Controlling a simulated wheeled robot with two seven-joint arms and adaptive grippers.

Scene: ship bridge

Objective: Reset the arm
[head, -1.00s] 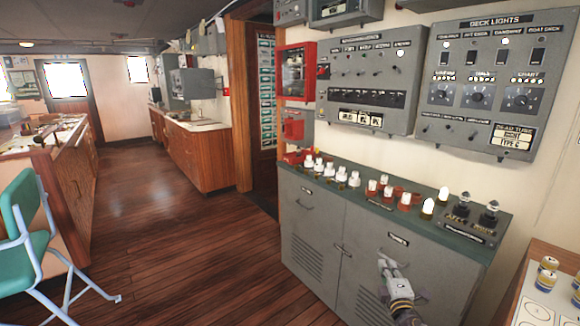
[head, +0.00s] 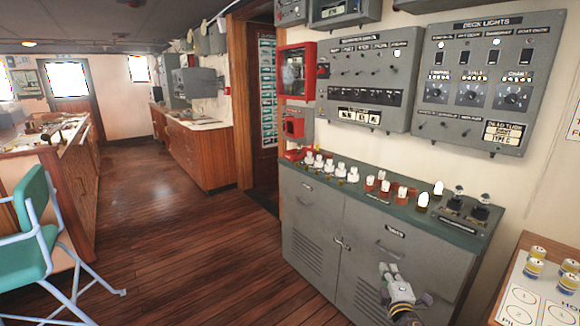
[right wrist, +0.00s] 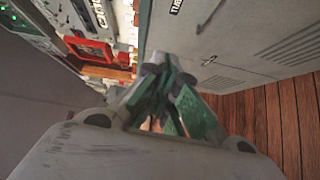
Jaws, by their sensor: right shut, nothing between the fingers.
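My right gripper (head: 388,272) is in the lower right of the head view, in front of the doors of the grey cabinet (head: 325,225). Its fingers are shut and hold nothing. In the right wrist view the closed fingers (right wrist: 158,75) are in the middle, with the grey cabinet (right wrist: 225,40) beyond them and to the right. I cannot tell from these views how far the fingertips are from the cabinet. My left gripper is not in the head view.
White, red and lit bulbs stand along the green cabinet top (head: 455,232). Grey switch panels (head: 470,75) hang on the wall above. A white board (head: 525,300) with several small cans is at right. A green chair (head: 35,225) stands at left. The wooden floor (head: 170,240) between is clear.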

